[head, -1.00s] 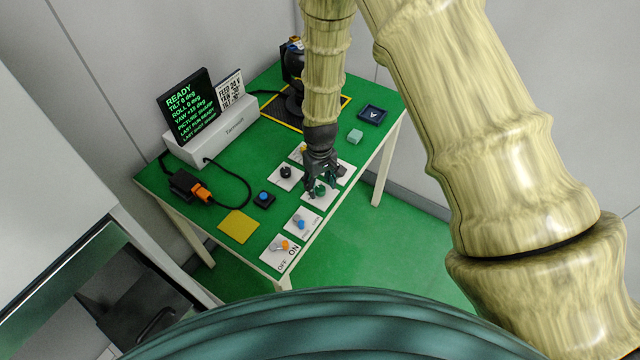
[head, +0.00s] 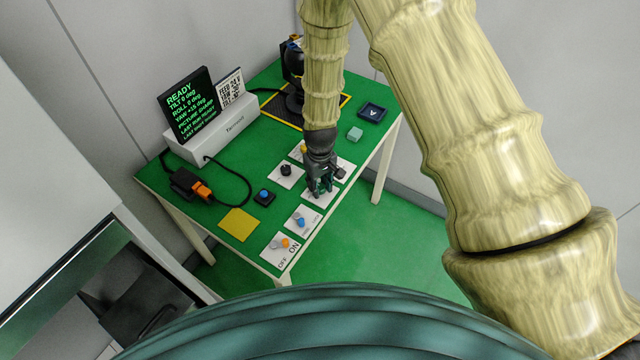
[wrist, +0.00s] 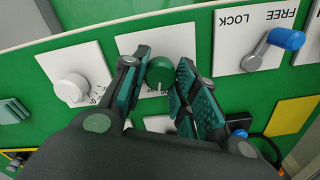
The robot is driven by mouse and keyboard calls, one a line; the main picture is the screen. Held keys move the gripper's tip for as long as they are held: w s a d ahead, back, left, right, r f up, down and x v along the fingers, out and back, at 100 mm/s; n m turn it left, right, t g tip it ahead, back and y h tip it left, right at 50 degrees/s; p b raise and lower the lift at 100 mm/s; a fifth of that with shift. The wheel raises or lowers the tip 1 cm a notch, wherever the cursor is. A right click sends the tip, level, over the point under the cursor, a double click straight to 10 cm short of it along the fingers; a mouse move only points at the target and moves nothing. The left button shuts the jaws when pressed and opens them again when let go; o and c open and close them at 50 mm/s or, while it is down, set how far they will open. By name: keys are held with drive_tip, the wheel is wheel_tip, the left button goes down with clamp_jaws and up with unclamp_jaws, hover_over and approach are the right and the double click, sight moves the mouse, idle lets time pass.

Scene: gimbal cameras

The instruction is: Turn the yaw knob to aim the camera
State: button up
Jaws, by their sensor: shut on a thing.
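The green knob (wrist: 160,75) stands on a white plate (wrist: 183,40) in the wrist view, a pale mark on its front. Which knob is the yaw one cannot be read here. My gripper (wrist: 161,92) has its two fingers on either side of the green knob and is shut on it; it also shows in the head view (head: 321,190), where the fingers mostly hide the knob. The camera on its dark gimbal (head: 294,70) stands at the back of the table, partly behind my arm. The screen (head: 189,105) shows READY and tilt, roll and yaw lines; the yaw figure is small.
A white knob (wrist: 72,87) is left of my gripper in the wrist view. A blue-tipped FREE/LOCK lever (wrist: 286,39) is to the right. In the head view are a black knob (head: 286,170), blue button (head: 264,195), orange-tipped ON/OFF lever (head: 284,242) and teal block (head: 355,134).

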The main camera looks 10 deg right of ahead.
sight(320, 186)
drive_tip(key=shift+m+b, duration=0.55)
drive_tip(key=shift+m, duration=0.85)
drive_tip(key=o, duration=1)
drive_tip(key=shift+r, duration=0.15)
wheel_tip(320, 186, up, 12)
drive_tip(key=shift+f, duration=0.1)
